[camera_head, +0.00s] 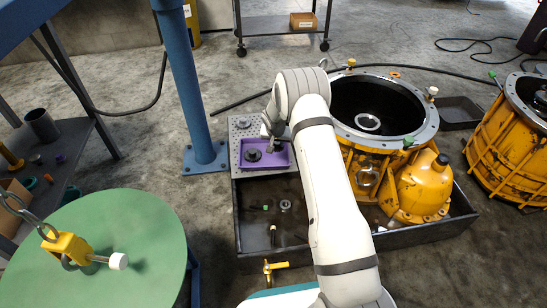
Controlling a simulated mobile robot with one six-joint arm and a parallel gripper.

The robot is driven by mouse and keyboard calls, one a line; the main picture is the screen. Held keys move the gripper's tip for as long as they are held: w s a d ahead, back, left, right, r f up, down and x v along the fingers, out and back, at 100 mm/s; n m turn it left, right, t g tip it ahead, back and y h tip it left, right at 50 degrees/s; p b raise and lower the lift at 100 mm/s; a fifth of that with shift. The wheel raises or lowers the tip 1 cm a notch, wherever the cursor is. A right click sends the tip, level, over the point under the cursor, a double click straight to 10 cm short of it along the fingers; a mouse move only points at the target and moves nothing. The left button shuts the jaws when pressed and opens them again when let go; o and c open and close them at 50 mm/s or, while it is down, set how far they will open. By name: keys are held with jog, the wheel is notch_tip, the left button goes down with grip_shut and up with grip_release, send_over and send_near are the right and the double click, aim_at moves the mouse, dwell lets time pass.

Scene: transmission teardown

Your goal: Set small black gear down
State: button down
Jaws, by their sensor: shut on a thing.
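My gripper (272,145) points down over the right part of a purple tray (263,167), which sits on a perforated grey plate. It is shut on a small dark part that I take for the small black gear; my fingers and arm largely hide it. I cannot tell whether this part touches the tray floor. A round dark gear (253,154) with a raised middle shows in the left part of the tray, just left of my gripper.
A grey toothed part (243,123) lies on the perforated plate (236,140) behind the tray. A blue post (186,85) stands close at left. The yellow transmission housing (375,155) stands at right. A dark drip tray (250,225) with small loose parts lies in front.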

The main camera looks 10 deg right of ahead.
notch_tip(320, 180, down, 8)
jog(key=b, duration=0.3)
jog(key=shift+r, duration=0.3)
jog(key=c, duration=1.1)
grip_release()
jog(key=shift+f, duration=0.2)
jog(key=shift+c, duration=0.2)
